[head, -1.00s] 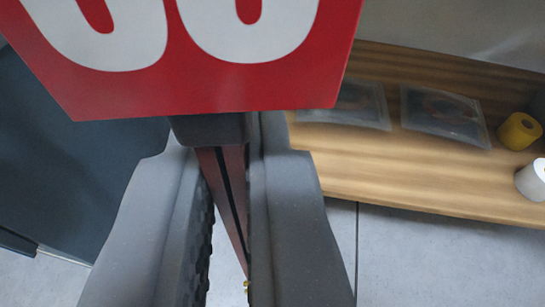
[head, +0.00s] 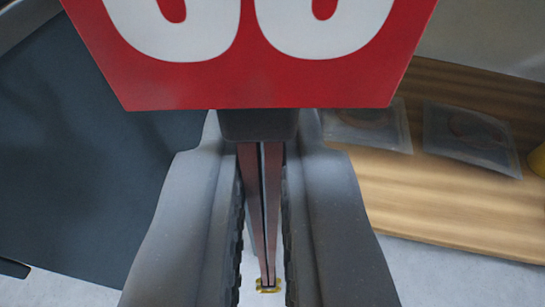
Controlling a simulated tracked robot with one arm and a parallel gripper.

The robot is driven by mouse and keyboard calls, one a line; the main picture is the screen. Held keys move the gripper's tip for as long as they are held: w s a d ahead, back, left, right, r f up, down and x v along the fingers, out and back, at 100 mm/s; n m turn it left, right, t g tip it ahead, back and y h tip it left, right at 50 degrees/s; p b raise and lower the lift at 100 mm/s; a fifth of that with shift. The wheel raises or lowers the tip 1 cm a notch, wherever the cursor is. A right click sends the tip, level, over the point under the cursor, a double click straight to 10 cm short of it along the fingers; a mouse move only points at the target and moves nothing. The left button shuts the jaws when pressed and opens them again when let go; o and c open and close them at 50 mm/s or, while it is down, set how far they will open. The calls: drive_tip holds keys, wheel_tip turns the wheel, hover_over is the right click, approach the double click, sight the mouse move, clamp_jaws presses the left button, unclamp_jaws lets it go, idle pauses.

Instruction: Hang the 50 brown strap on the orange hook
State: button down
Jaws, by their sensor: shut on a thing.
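A red tag (head: 265,95) with large white digits, cut off by the top edge, stands at the top of the head view. Only the lower curves of the digits show. Below it is a dark block (head: 258,126), from which the brown strap (head: 272,195) hangs down between my fingers to a small brass-coloured end (head: 268,285). My gripper (head: 262,140) is shut with one grey finger on each side of the block; the exact contact is partly hidden. The orange hook is not in view.
A wooden shelf (head: 450,215) at the right holds two clear flat packets (head: 370,125) (head: 470,138) and a yellow roll (head: 540,160) at the edge. A large dark blue-grey surface (head: 90,170) fills the left. Pale floor shows below.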

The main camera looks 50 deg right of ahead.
drive_tip(key=shift+w+d+f+b, duration=0.15)
drive_tip(key=shift+w+d, duration=0.25)
drive_tip(key=shift+d, duration=0.55)
drive_tip(key=shift+w+d+b, duration=0.2)
drive_tip(key=shift+w+d, duration=0.15)
drive_tip(key=shift+d, duration=0.55)
drive_tip(key=shift+w+d+f, duration=0.25)
drive_tip(key=shift+d+f, duration=0.3)
drive_tip(key=shift+f, duration=0.25)
drive_tip(key=c, duration=1.5)
unclamp_jaws()
drive_tip(key=shift+o, duration=0.2)
